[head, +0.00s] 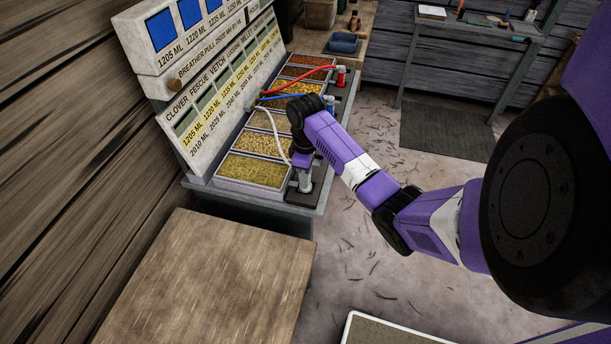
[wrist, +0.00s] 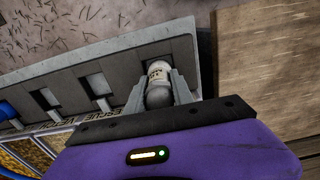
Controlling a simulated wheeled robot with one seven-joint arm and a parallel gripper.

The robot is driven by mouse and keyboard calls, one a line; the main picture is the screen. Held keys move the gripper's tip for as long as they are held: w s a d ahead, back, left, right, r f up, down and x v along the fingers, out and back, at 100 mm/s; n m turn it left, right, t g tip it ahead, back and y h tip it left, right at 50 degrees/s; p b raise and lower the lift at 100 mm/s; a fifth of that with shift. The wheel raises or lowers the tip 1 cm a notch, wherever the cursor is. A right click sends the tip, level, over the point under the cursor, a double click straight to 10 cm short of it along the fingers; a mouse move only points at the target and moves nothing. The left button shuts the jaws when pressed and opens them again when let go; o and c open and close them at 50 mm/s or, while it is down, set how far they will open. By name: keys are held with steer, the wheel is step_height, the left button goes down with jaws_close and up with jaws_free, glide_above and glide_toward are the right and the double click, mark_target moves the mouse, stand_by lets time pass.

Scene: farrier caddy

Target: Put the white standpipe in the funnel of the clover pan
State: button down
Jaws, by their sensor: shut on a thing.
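My gripper (wrist: 157,86) is shut on the white standpipe (wrist: 158,70), a short cylinder with a white band and a grey end, in the wrist view. The standpipe is over or in a dark square opening at the end of a grey strip; I cannot tell how deep it sits. In the head view my gripper (head: 305,180) points down beside the nearest pan, the clover pan (head: 222,183) by the sign order, which holds olive-green seed. A white hose (head: 268,116) runs from the board to the gripper. The clover pan's funnel is not clearly distinguishable.
Several more seed pans run back along the bench. A red standpipe (head: 341,74) and a blue one stand on the strip farther back, with red (head: 300,76) and blue hoses. The labelled board (head: 185,112) rises at the left. A wooden top (head: 200,285) lies in front.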

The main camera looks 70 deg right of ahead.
steer(key=shift+f, duration=0.35)
steer(key=c, duration=1)
jaws_free()
step_height(320, 180, up, 8)
steer(key=shift+f+b, duration=0.15)
steer(key=shift+b, duration=0.4)
steer(key=shift+r+p, duration=2.25)
steer(key=shift+p, duration=0.25)
